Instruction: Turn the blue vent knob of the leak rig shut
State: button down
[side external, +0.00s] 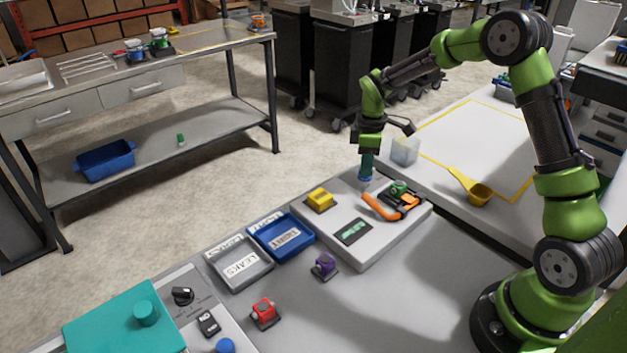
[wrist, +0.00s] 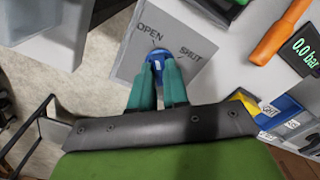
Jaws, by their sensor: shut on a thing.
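The leak rig (side external: 388,238) is a pale box with a green-lit display (side external: 353,231) and an orange-handled lever (side external: 381,208). In the wrist view the display (wrist: 306,47) reads 0.0 bar. The blue vent knob (wrist: 156,57) sits on a grey plate (wrist: 126,67) lettered OPEN and SHUT. My gripper (side external: 366,172) points down at the rig's far corner, its teal fingers shut on the knob. In the wrist view the fingers (wrist: 159,72) cover part of the knob. I cannot tell clearly which label the knob points to.
A grey LEAKS tray (side external: 239,265) and a blue TIGHT tray (side external: 281,236) stand left of the rig. A yellow block (side external: 320,199) is on the rig. Purple (side external: 324,266) and red (side external: 263,312) fittings stand in front. A yellow scoop (side external: 474,188) lies right.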

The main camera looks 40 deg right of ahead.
jog(key=m, duration=0.8)
jog(key=shift+m, duration=0.4)
jog(key=m, duration=0.4)
jog(key=shift+r+m, duration=0.1)
jog(key=shift+m, duration=1.9)
jog(key=c, duration=1.1)
grip_release()
notch_tip(320, 180, up, 17)
jog(key=shift+f, duration=0.1)
